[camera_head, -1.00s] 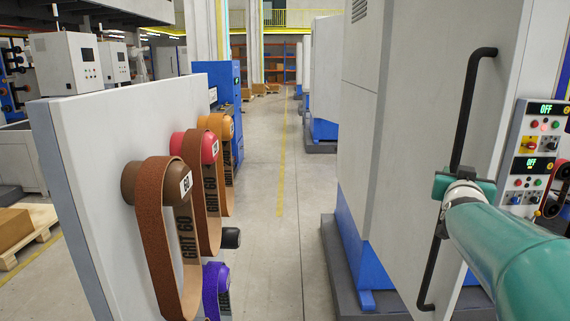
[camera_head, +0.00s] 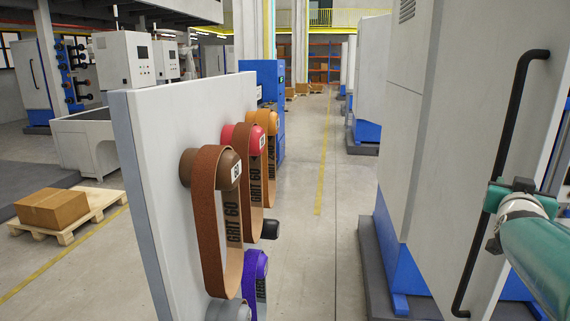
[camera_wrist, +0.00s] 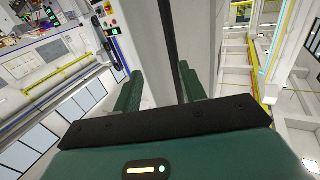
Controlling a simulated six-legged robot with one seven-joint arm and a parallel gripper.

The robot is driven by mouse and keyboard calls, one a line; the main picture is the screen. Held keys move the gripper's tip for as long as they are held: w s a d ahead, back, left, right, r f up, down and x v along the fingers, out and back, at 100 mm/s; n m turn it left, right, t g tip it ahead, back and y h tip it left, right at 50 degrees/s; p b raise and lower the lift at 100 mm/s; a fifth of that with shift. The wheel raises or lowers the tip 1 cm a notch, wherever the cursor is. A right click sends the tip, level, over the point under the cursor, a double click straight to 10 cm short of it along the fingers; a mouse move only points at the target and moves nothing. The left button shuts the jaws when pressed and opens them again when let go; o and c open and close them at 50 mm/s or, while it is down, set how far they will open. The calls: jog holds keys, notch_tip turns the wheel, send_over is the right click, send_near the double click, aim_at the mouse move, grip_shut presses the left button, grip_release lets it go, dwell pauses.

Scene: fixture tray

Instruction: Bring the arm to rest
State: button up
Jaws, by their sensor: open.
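My gripper (camera_head: 510,188) is at the right of the head view, in front of a tall pale cabinet door (camera_head: 450,170) and at the long black door handle (camera_head: 512,125). In the wrist view, the two green fingers of my gripper (camera_wrist: 158,75) are spread apart. The black handle (camera_wrist: 169,35) runs between them in the picture. I cannot tell whether a finger touches it. Part of my teal arm shows at the right edge of the head view.
A white panel (camera_head: 150,150) with hanging sanding belts (camera_head: 210,220) stands left of centre. A pallet (camera_head: 90,200) with a carton (camera_head: 52,208) lies at the far left. An open aisle with a yellow floor line (camera_head: 323,165) runs between the panel and the cabinet.

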jog(key=s+a+f+n+g+y, duration=0.25)
jog(key=a+f+y, duration=0.2)
jog(key=a, duration=0.55)
jog(key=s+a+f+n+g+y, duration=0.1)
jog(key=s+a+f+n+y, duration=0.25)
jog(key=a, duration=0.75)
jog(key=s+a+f+g+y, duration=0.1)
jog(key=s+a+f+g, duration=0.1)
jog(key=s+a+f, duration=0.3)
jog(key=s+a+f+n+g+y, duration=0.1)
jog(key=s+a+f+g, duration=0.2)
jog(key=s, duration=0.7)
notch_tip(320, 180, down, 4)
jog(key=a, duration=0.2)
jog(key=shift+s+a+y, duration=0.3)
jog(key=shift+s+a, duration=0.05)
jog(key=shift+s, duration=0.05)
jog(key=shift+g, duration=0.25)
